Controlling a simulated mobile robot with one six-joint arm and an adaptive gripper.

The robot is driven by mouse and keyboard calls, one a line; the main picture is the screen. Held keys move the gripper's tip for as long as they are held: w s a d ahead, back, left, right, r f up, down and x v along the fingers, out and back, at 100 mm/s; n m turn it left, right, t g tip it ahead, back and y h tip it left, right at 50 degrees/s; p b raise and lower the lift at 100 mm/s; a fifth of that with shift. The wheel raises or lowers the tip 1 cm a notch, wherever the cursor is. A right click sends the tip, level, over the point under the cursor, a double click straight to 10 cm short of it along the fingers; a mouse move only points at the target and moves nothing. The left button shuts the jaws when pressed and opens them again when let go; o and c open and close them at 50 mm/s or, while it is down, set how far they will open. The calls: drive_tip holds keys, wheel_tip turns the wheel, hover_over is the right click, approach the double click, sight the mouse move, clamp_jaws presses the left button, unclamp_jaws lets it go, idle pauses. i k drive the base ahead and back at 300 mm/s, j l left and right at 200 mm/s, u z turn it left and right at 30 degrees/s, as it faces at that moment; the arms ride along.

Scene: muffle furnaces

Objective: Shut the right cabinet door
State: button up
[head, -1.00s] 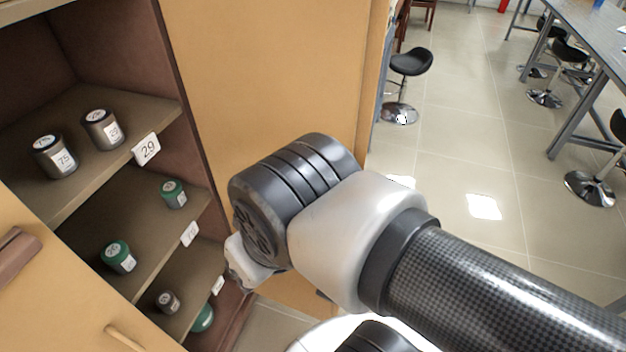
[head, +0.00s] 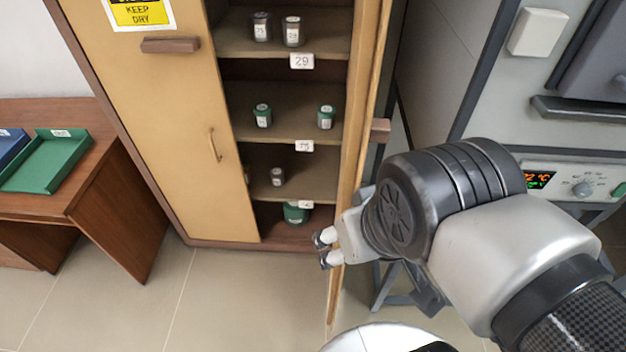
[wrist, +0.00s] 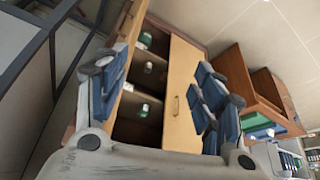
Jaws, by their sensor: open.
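The cabinet's right door (head: 362,130) stands open, swung out toward me and seen nearly edge-on in the head view, with its handle (head: 380,130) on the outer side. The shut left door (head: 165,110) is beside the open shelves. My gripper (head: 327,249) is open and empty, its fingertips overlapping the door's lower part in the picture; I cannot tell whether they touch it. In the wrist view, my spread fingers (wrist: 160,100) frame the cabinet, and the right door (wrist: 127,45) shows behind the left finger. My arm's wrist hides some of the area right of the door.
Labelled jars stand on the shelves (head: 275,122). A furnace (head: 575,165) with a lit display stands close on the right, beyond my arm. A wooden desk (head: 100,165) with a green tray (head: 48,162) is at left. The floor (head: 215,300) before the cabinet is clear.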

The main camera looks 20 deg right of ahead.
sight(370, 17)
drive_tip(key=i+l+u, duration=0.15)
drive_tip(key=l, duration=0.45)
drive_tip(key=l+u, duration=0.15)
drive_tip(key=l, duration=0.45)
drive_tip(key=k+l+z, duration=0.1)
drive_tip(key=k+z, duration=0.2)
drive_tip(key=k, duration=0.3)
